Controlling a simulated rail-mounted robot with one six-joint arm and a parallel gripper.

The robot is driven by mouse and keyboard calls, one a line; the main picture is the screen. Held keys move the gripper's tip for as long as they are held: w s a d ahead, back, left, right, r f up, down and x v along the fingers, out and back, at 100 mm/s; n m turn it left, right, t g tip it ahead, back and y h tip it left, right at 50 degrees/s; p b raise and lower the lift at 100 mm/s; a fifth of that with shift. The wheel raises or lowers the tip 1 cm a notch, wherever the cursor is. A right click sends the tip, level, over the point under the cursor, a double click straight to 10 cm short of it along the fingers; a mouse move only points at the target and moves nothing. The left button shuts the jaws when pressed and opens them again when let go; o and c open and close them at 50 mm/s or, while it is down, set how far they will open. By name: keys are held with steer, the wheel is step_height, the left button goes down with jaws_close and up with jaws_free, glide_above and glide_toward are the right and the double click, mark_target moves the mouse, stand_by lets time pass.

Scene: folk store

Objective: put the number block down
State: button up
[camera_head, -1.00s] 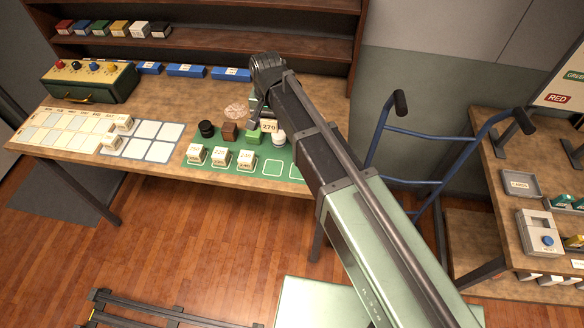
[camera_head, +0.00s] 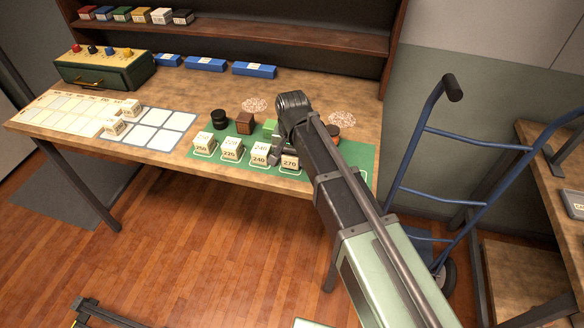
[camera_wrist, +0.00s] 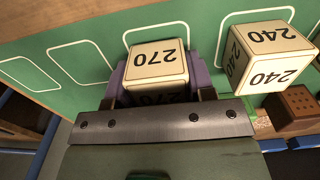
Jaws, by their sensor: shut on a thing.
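The number block 270 (camera_head: 290,163) is cream-coloured with dark edges. It is at the right end of a row of number blocks on the green mat (camera_head: 345,158). My gripper (camera_head: 281,155) is shut on it from behind. In the wrist view the block 270 (camera_wrist: 157,65) sits between my two purplish jaws (camera_wrist: 159,84), over a white-outlined square of the mat (camera_wrist: 200,30). I cannot tell whether its underside touches the mat. The block 240 (camera_wrist: 272,56) is close beside it, with a narrow gap.
Blocks 250 (camera_head: 203,145), 220 (camera_head: 231,149) and 240 (camera_head: 260,153) stand in the same row. A black round piece (camera_head: 220,119) and a brown block (camera_head: 244,123) stand behind them. Empty outlined squares lie beyond block 270. A blue hand truck (camera_head: 440,200) stands right of the table.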

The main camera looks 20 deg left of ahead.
steer(key=shift+f+p, duration=0.3)
steer(key=shift+f, duration=0.2)
steer(key=o, duration=0.9)
steer(key=shift+r, duration=0.1)
step_height(320, 180, up, 12)
steer(key=p, duration=1.2)
steer(key=shift+r, duration=0.25)
steer(key=shift+f, duration=0.15)
steer(key=shift+d, duration=0.1)
steer(key=s+d, duration=0.3)
steer(key=d, duration=0.8)
steer(key=s+d, duration=0.3)
steer(key=d, duration=0.8)
steer(key=s+d, duration=0.4)
steer(key=d, duration=0.8)
